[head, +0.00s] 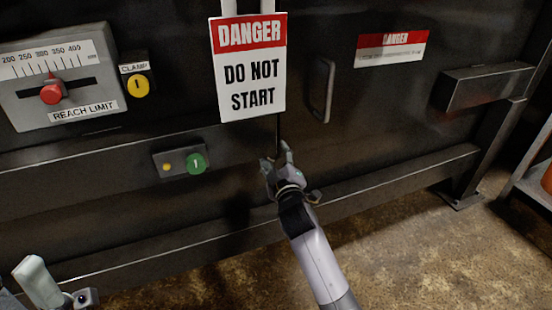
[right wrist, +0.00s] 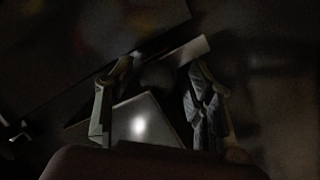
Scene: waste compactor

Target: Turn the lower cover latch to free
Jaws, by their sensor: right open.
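My right gripper (head: 276,158) is open in front of the dark machine panel, just below the hanging danger sign. In the dim right wrist view its two fingers (right wrist: 160,68) stand apart. A pale bar (right wrist: 188,50) lies slanted just beyond the fingertips, partly between them. It may be the lower cover latch, but the picture is too dark to be sure. In the head view the latch cannot be made out; my gripper covers the panel there. Part of my left arm shows at the bottom left, its gripper out of view.
A "DO NOT START" sign (head: 251,85) hangs above my right gripper. A grey handle (head: 322,90) is to its right. A small box with a green button (head: 196,163) is to its left.

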